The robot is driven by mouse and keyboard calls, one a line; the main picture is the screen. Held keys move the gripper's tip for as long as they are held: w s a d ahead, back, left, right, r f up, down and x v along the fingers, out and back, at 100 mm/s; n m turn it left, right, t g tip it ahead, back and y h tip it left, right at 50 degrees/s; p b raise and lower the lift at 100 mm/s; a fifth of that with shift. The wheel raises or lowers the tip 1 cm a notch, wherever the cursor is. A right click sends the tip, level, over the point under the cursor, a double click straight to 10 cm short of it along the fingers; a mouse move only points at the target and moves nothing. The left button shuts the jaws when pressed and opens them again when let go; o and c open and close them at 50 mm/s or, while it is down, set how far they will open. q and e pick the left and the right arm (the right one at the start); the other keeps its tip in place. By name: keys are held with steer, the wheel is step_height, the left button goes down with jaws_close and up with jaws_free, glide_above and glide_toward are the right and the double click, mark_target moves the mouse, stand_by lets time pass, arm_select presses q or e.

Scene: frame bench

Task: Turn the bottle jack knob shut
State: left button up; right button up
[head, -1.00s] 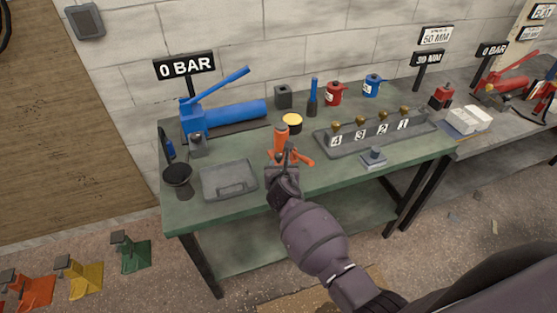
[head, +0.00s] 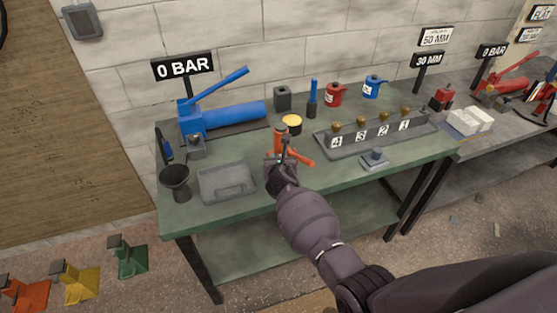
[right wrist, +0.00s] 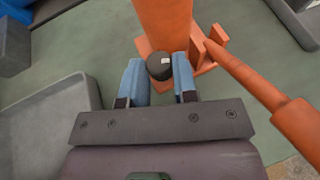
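The orange bottle jack (head: 280,143) stands upright near the front of the green bench, partly hidden behind my right gripper in the head view. In the right wrist view its orange body (right wrist: 165,22) rises at the top, with an orange handle (right wrist: 243,72) slanting to the right. Its small dark knob (right wrist: 159,67), with a pale mark, sits low on the body. My right gripper (right wrist: 159,78) has its two blue fingertips on either side of the knob, seemingly touching both sides. The right gripper also shows in the head view (head: 283,166). My left gripper is not in view.
A grey tray (head: 228,196) lies left of the jack, with a dark cup (head: 174,181) beyond it. A blue pump (head: 225,115) stands behind. A numbered rack (head: 375,141) and a small grey block (head: 375,160) stand to the right. Bare bench lies in front.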

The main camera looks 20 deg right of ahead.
steer(key=shift+c, duration=1.1)
steer(key=shift+h, duration=0.3)
steer(key=m+h, duration=0.1)
steer(key=m+g+h+b, duration=0.1)
steer(key=m, duration=0.1)
steer(key=m+g+h+b, duration=0.1)
steer(key=h, duration=0.1)
steer(key=shift+w+a+f, duration=0.1)
steer(key=shift+w+a, duration=0.05)
steer(key=shift+a, duration=0.2)
steer(key=shift+w+m+g+h+b, duration=0.1)
steer(key=shift+m+g+h+b, duration=0.2)
steer(key=shift+m+g+h, duration=0.6)
